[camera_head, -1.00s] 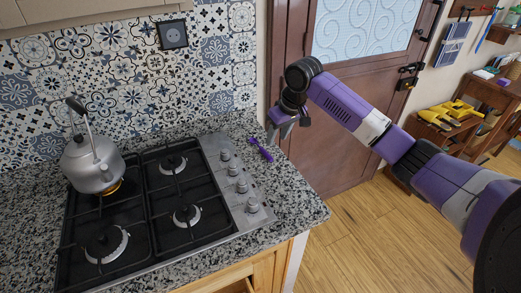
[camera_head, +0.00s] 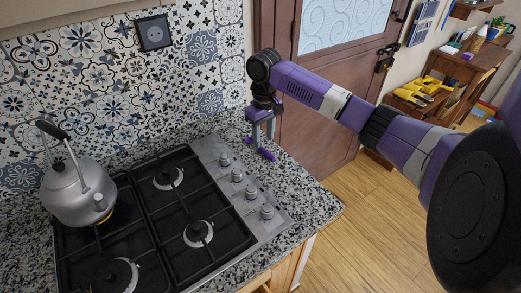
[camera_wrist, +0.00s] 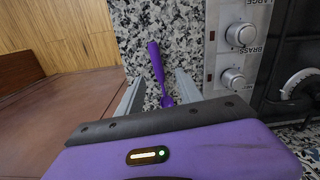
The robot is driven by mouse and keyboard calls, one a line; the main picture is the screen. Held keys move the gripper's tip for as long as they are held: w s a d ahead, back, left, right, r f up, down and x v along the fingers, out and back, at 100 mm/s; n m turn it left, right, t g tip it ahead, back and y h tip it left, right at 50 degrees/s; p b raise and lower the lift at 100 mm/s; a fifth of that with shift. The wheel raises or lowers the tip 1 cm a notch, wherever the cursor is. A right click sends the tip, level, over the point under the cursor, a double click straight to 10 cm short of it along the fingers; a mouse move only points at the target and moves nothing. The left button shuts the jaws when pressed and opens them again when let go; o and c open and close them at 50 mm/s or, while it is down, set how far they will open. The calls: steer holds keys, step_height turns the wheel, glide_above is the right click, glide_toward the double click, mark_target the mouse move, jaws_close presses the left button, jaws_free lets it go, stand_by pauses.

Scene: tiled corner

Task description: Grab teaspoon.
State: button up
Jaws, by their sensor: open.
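The purple teaspoon (camera_head: 263,151) lies on the speckled granite counter, just right of the stove's knob panel in the head view. In the wrist view the teaspoon (camera_wrist: 157,68) runs up and down the picture, with one end between my fingers. My gripper (camera_head: 262,133) is above the counter at the teaspoon, fingers pointing down. In the wrist view my gripper (camera_wrist: 158,92) is open, with one grey finger on each side of the teaspoon. I cannot tell whether the fingers touch the counter.
The gas stove (camera_head: 177,218) with its knobs (camera_head: 251,191) is close beside the teaspoon. A metal kettle (camera_head: 78,190) stands on the stove's left burner. The tiled wall (camera_head: 110,75) rises behind the counter. A brown door (camera_head: 318,125) is to the right, past the counter's edge.

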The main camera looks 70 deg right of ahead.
mark_target(263, 149)
steer(key=shift+w+d+f+p, duration=0.15)
steer(key=shift+f+p, duration=0.15)
steer(key=shift+f, duration=1)
steer(key=shift+w+d+f+p, duration=0.15)
steer(key=shift+f+p, duration=0.15)
steer(key=shift+f, duration=1)
jaws_close()
